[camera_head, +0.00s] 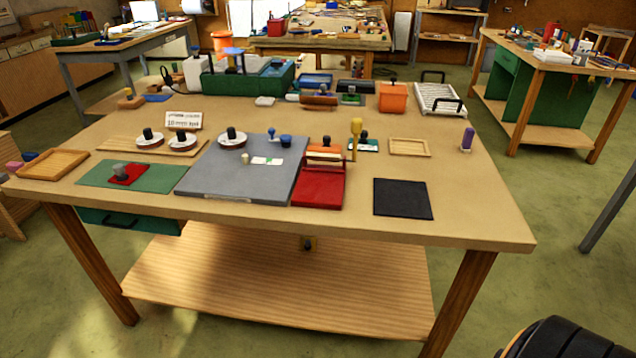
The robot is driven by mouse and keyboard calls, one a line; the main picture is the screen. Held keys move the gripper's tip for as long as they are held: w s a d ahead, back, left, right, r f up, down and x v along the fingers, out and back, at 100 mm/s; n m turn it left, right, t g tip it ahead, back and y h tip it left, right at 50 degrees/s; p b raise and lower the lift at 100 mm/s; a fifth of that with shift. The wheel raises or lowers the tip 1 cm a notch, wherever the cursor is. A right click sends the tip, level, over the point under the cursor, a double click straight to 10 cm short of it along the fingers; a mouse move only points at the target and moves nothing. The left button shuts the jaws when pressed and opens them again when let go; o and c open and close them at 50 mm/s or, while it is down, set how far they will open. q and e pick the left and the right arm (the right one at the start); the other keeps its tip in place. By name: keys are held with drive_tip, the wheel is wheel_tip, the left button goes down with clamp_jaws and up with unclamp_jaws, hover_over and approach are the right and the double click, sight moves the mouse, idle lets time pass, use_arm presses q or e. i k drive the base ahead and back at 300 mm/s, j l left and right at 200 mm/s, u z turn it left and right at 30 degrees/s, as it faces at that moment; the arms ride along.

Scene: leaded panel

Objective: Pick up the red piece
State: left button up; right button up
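A flat red piece (129,174) with a dark grey knob on top lies on the green mat (168,178) at the left front of the workbench. Its knob (119,169) stands upright and covers a little of it. Neither of my grippers shows in the head view, so I cannot tell whether they are open or shut.
Right of the mat are a grey board (225,185), a red tray-like block (319,192) and a black mat (403,198). A wooden tray (53,164) lies left. White discs with black knobs (150,140) stand behind. The front right tabletop is clear.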

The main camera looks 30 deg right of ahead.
sight(125, 176)
drive_tip(key=i+j+z, duration=0.15)
drive_tip(key=z, duration=0.3)
drive_tip(key=i+j+z, duration=0.1)
drive_tip(key=z, duration=0.35)
drive_tip(key=j+z, duration=0.45)
drive_tip(key=i+l, duration=0.05)
drive_tip(key=l, duration=0.05)
